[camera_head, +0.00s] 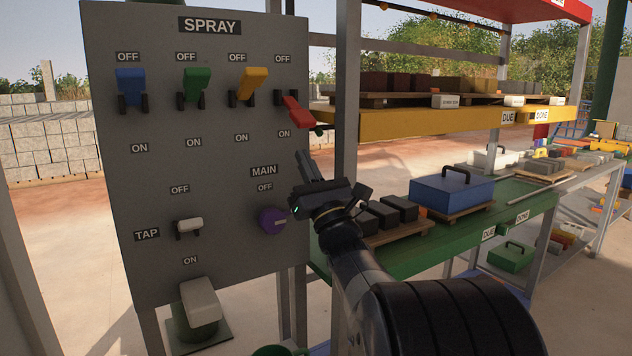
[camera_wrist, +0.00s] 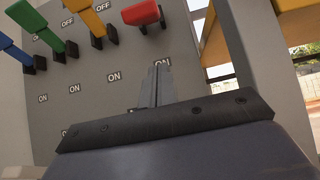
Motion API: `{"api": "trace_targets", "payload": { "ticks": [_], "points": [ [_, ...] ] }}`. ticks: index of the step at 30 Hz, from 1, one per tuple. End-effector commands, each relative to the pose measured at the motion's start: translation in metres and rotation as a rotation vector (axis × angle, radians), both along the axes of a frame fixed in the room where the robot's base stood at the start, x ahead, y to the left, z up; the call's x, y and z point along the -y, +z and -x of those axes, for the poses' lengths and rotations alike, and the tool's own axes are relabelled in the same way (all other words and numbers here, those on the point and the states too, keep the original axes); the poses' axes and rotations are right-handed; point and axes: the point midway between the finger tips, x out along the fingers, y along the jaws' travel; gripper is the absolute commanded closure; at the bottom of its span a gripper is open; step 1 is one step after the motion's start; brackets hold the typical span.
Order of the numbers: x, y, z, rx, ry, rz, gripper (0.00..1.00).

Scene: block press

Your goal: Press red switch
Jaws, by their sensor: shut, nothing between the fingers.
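The red switch (camera_head: 297,112) is the rightmost lever in the top row of the grey SPRAY panel (camera_head: 215,140). Its handle sticks out and slopes down to the right, above its ON label. In the wrist view the red switch (camera_wrist: 141,13) is at the top edge, its end facing the camera. My gripper (camera_head: 303,158) is shut and empty, just below the red switch, pointing up in front of the panel's right edge. In the wrist view my gripper (camera_wrist: 158,75) points up toward the red switch with a gap between them.
The blue (camera_head: 131,86), green (camera_head: 196,83) and yellow (camera_head: 250,83) levers point up near OFF. A purple MAIN knob (camera_head: 272,221) is beside my wrist, and a white TAP switch (camera_head: 189,225) is lower left. A metal post (camera_head: 346,80) and shelves stand to the right.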

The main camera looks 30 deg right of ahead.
Motion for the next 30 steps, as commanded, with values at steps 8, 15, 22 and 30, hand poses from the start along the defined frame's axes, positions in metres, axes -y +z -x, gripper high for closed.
{"api": "trace_targets", "payload": {
  "ticks": [8,15,22,30],
  "points": [
    [0.000,0.036,0.005,0.002,-0.002,-0.001,1.00],
    [0.000,0.044,0.009,-0.001,-0.001,-0.001,1.00],
    [0.000,0.044,0.009,-0.001,-0.001,-0.001,1.00],
    [0.000,0.049,0.012,-0.031,-0.002,0.002,1.00]
  ]
}}
